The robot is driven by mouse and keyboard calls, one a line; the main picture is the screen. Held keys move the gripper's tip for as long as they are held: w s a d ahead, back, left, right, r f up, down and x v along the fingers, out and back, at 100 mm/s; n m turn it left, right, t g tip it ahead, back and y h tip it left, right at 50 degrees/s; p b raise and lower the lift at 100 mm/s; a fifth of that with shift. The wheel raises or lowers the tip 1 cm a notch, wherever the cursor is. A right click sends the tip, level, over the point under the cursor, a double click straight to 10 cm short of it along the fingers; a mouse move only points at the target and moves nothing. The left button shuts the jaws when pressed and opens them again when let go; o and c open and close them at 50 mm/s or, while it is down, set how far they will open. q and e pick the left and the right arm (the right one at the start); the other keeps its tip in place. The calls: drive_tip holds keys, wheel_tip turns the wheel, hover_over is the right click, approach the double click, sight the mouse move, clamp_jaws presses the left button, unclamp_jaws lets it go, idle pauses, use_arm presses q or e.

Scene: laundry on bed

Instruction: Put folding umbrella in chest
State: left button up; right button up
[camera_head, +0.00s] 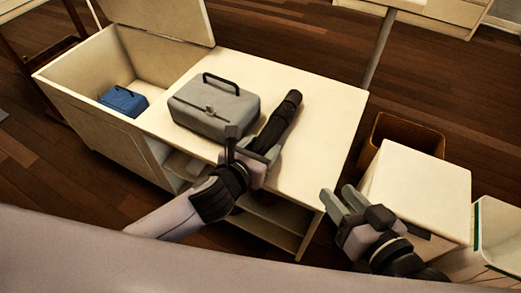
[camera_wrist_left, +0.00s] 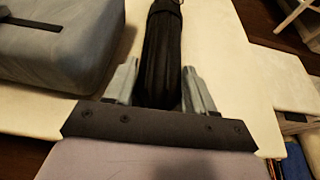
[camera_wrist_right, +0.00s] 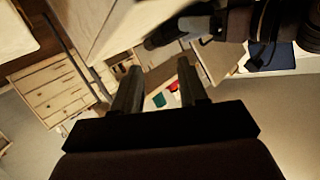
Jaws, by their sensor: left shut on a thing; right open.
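The folding umbrella (camera_head: 278,122) is a dark, closed cylinder over the cream bench top, to the right of a grey case. My left gripper (camera_head: 257,160) is shut on its near end. In the left wrist view the black umbrella (camera_wrist_left: 162,50) stands between the two fingers (camera_wrist_left: 160,95) and points away. Whether it touches the top, I cannot tell. The cream chest (camera_head: 75,82) is at the left end of the bench with its lid (camera_head: 160,15) raised. A blue case (camera_head: 123,101) lies inside it. My right gripper (camera_head: 345,205) is open and empty, right of the bench.
The grey case (camera_head: 214,105) with a dark handle sits on the bench top (camera_head: 330,100) between the umbrella and the chest. A wicker basket (camera_head: 405,130) and a white cabinet (camera_head: 420,185) stand at the right. Open shelves (camera_head: 275,220) are under the bench.

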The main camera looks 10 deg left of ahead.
use_arm(q)
drive_tip(key=shift+r, duration=0.15)
drive_tip(key=o, duration=0.9)
drive_tip(key=shift+f, duration=0.2)
drive_tip(key=shift+c, duration=0.2)
drive_tip(key=o, duration=0.4)
drive_tip(key=shift+r, duration=0.15)
